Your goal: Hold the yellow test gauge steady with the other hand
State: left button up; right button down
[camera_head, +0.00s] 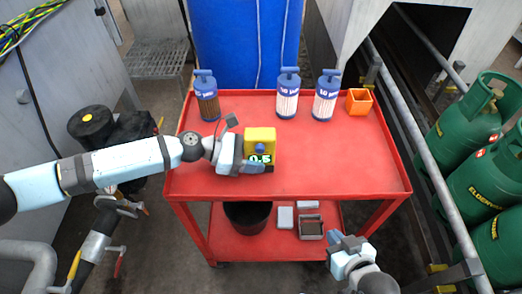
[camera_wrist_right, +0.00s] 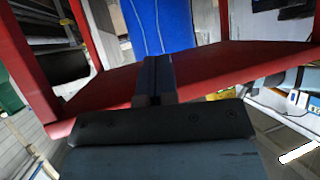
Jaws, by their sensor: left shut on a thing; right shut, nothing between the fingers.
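The yellow test gauge (camera_head: 262,136) is a yellow block with a blue knob and a dark display reading about 0.5. It is at the middle-left of the red cart's top, in the head view. My left gripper (camera_head: 246,156) is shut on the gauge from its left side and partly covers it. I cannot tell whether the gauge touches the cart top. My right gripper (camera_head: 347,243) is in front of the cart's front edge, well apart from the gauge. It is shut and empty; its closed fingers (camera_wrist_right: 155,80) show in the right wrist view.
The red cart (camera_head: 335,165) carries three blue-capped cylinders (camera_head: 288,95) and an orange open box (camera_head: 358,101) along its back. Its lower shelf holds a black bucket (camera_head: 245,216) and small grey boxes (camera_head: 311,227). Green gas bottles (camera_head: 490,180) stand right behind a rail.

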aim_at(260, 149)
jog(key=w+a+r+y, duration=0.1)
jog(key=a+r, duration=0.1)
jog(key=a, duration=0.1)
jog(key=w+a+r+y, duration=0.1)
jog(key=a+r, duration=0.2)
jog(key=w+a+r+t+y, duration=0.1)
jog(key=a+r, duration=0.2)
jog(key=shift+w+a+r+m+y, duration=0.1)
jog(key=shift+w+r+m+y, duration=0.1)
jog(key=shift+m+y, duration=0.15)
jog(key=s+a+r+y, duration=0.2)
jog(key=a+r+y, duration=0.2)
jog(key=a+r, duration=0.3)
jog(key=shift+s+a+m+g, duration=0.2)
jog(key=shift+a+m+g, duration=0.2)
jog(key=shift+a, duration=0.2)
jog(key=shift+r, duration=0.1)
jog(key=w, duration=0.8)
jog(key=shift+w, duration=0.4)
jog(key=shift+w, duration=0.15)
dwell(0.3)
jog(key=shift+w, duration=0.3)
